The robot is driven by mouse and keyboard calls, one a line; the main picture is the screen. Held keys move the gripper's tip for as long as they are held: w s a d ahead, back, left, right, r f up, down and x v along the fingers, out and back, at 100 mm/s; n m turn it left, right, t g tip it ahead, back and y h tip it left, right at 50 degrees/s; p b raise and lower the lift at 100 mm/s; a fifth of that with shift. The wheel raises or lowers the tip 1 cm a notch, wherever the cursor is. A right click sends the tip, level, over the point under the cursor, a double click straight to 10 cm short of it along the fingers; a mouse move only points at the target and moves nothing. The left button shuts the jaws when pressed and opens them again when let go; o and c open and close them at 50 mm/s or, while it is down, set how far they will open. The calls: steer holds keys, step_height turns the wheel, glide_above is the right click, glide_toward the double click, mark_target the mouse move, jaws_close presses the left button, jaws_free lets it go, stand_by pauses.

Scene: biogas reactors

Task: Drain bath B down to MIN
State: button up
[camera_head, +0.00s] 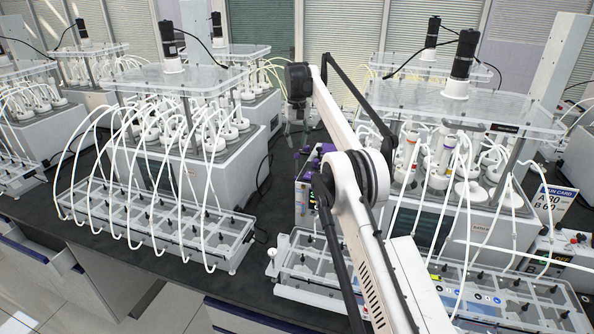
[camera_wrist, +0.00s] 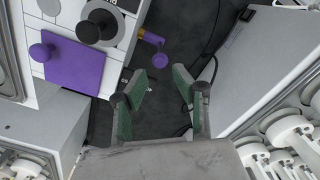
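A white water bath (camera_head: 460,222) with bottles and white tubes under a clear top plate stands at right. It bears a small red-lettered label (camera_head: 480,228); its letter is too small to read surely. At its left end is a unit with purple parts (camera_head: 318,160). In the wrist view this unit shows a purple square (camera_wrist: 72,62), a purple knob (camera_wrist: 40,52), a black knob (camera_wrist: 98,25) and a small brass-and-purple fitting (camera_wrist: 157,42). My gripper (camera_wrist: 163,84) is open and empty, its green-padded fingers apart just below the fitting. No water level or MIN mark is readable.
A similar bath (camera_head: 190,140) stands at left with a clear tray (camera_head: 152,232) of tubes in front. Another tray (camera_head: 500,300) is at front right. A card (camera_head: 557,204) reading A 30, B 60 stands at right. A dark gap with cables lies between the baths.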

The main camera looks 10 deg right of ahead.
mark_target(297, 176)
step_height(297, 176, down, 12)
steer(key=shift+f+p, duration=0.1)
steer(key=shift+p, duration=0.65)
jaws_close()
